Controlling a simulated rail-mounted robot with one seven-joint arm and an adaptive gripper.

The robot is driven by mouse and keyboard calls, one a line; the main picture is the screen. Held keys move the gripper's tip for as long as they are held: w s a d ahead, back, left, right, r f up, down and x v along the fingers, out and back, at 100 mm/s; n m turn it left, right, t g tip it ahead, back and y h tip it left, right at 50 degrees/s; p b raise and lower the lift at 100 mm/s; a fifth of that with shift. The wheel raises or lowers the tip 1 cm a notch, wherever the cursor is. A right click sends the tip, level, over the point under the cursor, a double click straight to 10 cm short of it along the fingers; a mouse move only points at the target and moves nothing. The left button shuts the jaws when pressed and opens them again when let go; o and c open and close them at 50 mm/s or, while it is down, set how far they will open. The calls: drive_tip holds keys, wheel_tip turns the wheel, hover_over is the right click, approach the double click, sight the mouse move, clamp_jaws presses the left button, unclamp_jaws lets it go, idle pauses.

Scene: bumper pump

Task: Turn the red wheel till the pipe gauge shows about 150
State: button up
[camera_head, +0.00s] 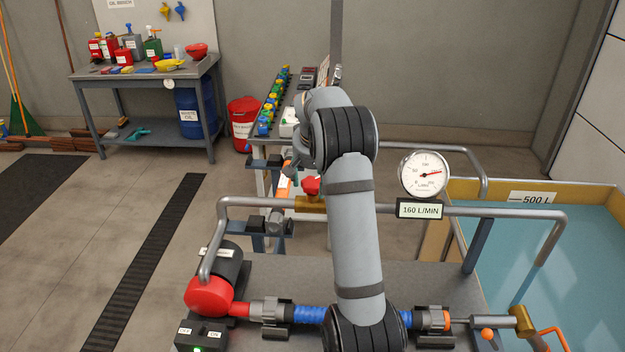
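The red wheel (311,186) sits on a brass valve body (311,204) in the upper pipe. Only part of the wheel shows, because my arm covers its right side. The round pipe gauge (424,174) stands on the same pipe to the right, with a red needle pointing right. The display (419,209) below it reads 160 L/MIN. My arm rises from the front, bends over the pipe and reaches down just behind and left of the wheel. My gripper (298,168) is mostly hidden there. I cannot tell its opening or whether it touches the wheel.
The pipe (500,212) runs across the pump bench. A red pump (209,296) and blue hoses (309,315) lie in front of it. A water tank (580,240) marked 500 L stands right. A narrow bench (286,119) with coloured parts is behind; clear floor lies left.

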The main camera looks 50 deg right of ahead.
drive_tip(key=shift+r, duration=0.15)
drive_tip(key=c, duration=0.8)
drive_tip(key=shift+w+b, duration=0.1)
drive_tip(key=shift+b, duration=0.45)
drive_tip(key=shift+r, duration=0.15)
drive_tip(key=o, duration=0.9)
drive_tip(key=shift+w, duration=0.1)
drive_tip(key=shift+o, duration=1.1)
drive_tip(key=shift+f, duration=0.2)
